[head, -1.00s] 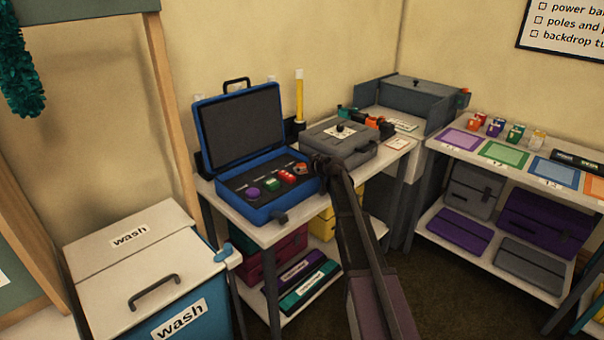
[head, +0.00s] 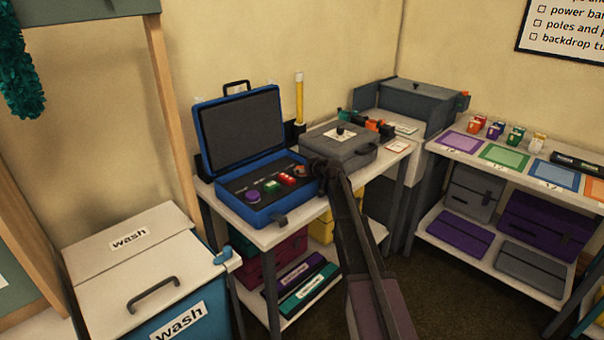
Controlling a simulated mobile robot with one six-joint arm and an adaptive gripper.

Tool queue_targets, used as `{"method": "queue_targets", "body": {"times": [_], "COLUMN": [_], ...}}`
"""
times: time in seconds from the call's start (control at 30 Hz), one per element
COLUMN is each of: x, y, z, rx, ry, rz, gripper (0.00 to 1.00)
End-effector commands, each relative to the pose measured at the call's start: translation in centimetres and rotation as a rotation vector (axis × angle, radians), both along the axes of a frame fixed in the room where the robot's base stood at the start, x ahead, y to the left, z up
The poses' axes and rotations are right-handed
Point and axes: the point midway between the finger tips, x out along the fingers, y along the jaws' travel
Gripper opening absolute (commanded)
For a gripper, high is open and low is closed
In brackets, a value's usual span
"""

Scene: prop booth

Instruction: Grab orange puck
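A blue open case (head: 262,214) stands on the left end of the white table, with its lid up and a dark insert inside. A small orange piece (head: 299,170), which looks like the orange puck, shows at the back right of the insert, partly hidden by my gripper. My gripper (head: 312,168) is at the case's right side, right beside the orange piece. It is dark and small here, so I cannot tell whether its fingers are open or touch the piece. A purple puck (head: 253,196) and red and green pieces (head: 287,179) sit in the insert.
A grey closed case (head: 341,146) stands just right of my gripper. A yellow post (head: 299,98) rises behind. Orange and dark items (head: 374,126) lie farther back.

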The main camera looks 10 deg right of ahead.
Motion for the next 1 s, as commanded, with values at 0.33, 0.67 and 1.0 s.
{"method": "queue_targets", "body": {"times": [0.33,0.67,1.0], "x": [0.0,0.0,0.0], "y": [0.0,0.0,0.1], "z": [0.0,1.3,4.5], "rx": [0.000,0.000,0.000], "ry": [0.000,0.000,0.000], "rz": [0.000,0.000,0.000], "gripper": [0.17,0.17,0.17]}}
